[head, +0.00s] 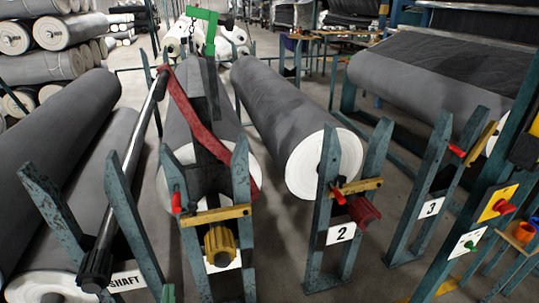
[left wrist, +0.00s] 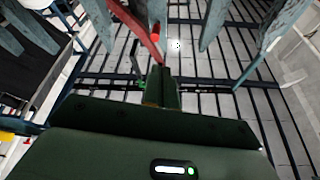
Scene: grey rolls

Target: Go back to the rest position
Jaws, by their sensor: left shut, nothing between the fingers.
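My left gripper (left wrist: 162,82) shows in the left wrist view, where its two dark fingers are together with nothing held. A red bar or strap (left wrist: 138,32) and teal stand posts (left wrist: 213,25) are beyond the fingertips. In the head view I cannot clearly make out the left gripper. There, a red strap (head: 192,112) slants across a dark upright piece beneath a green hook-like part (head: 207,30). My right gripper is in neither view.
Large grey rolls (head: 278,105) lie behind teal stands, including those marked 2 (head: 341,233) and 3 (head: 431,208). A metal shaft (head: 140,135) with a black end slopes down at left. More rolls (head: 68,32) are stacked at back left. Some floor (head: 370,260) is bare in front.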

